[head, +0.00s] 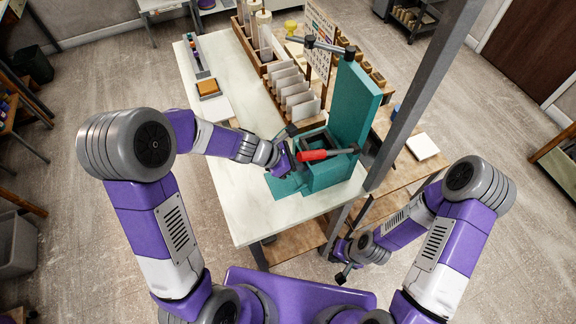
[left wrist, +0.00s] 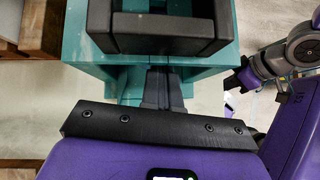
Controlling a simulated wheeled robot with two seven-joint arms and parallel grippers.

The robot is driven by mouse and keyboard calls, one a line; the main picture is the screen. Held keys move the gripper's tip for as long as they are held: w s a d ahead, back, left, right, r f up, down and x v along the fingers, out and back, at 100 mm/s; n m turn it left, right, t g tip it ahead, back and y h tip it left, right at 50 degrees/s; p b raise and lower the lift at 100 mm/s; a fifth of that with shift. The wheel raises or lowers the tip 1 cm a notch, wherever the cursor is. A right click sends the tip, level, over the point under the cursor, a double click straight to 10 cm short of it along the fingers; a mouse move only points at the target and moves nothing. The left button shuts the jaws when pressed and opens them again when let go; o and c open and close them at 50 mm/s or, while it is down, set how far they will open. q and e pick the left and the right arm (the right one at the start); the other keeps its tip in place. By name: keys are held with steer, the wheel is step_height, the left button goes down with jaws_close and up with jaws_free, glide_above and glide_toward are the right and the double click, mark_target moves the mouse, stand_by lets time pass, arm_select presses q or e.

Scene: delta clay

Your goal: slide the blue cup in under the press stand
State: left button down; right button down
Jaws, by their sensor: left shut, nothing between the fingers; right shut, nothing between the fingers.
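The teal press stand (head: 358,100) stands at the right end of the white table, with a red-handled lever and a dark square frame low on it. In the left wrist view its teal base (left wrist: 100,75) and the dark frame (left wrist: 168,45) fill the top. My left gripper (head: 291,168) is shut and empty at the base's left side; its closed fingers (left wrist: 163,88) point at the base under the frame. Whether they touch it I cannot tell. My right gripper (head: 341,277) is shut and empty, low beside the table's front.
A grey post (head: 420,90) rises right of the stand. A wooden rack (head: 262,50) and white upright slabs (head: 292,95) stand behind on the table (head: 235,190). The table's front left is bare. A white block (head: 422,146) lies on the wooden bench to the right.

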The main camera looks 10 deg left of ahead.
arm_select(q)
steer(key=shift+a, duration=0.1)
steer(key=shift+s+a, duration=0.1)
steer(key=shift+a, duration=0.15)
steer(key=a, duration=0.1)
steer(key=s+a, duration=0.1)
steer(key=shift+s+a, duration=0.1)
steer(key=shift+a, duration=0.25)
steer(key=p+v, duration=0.4)
steer(key=v, duration=0.6)
steer(key=shift+a, duration=0.15)
steer(key=shift+s, duration=0.15)
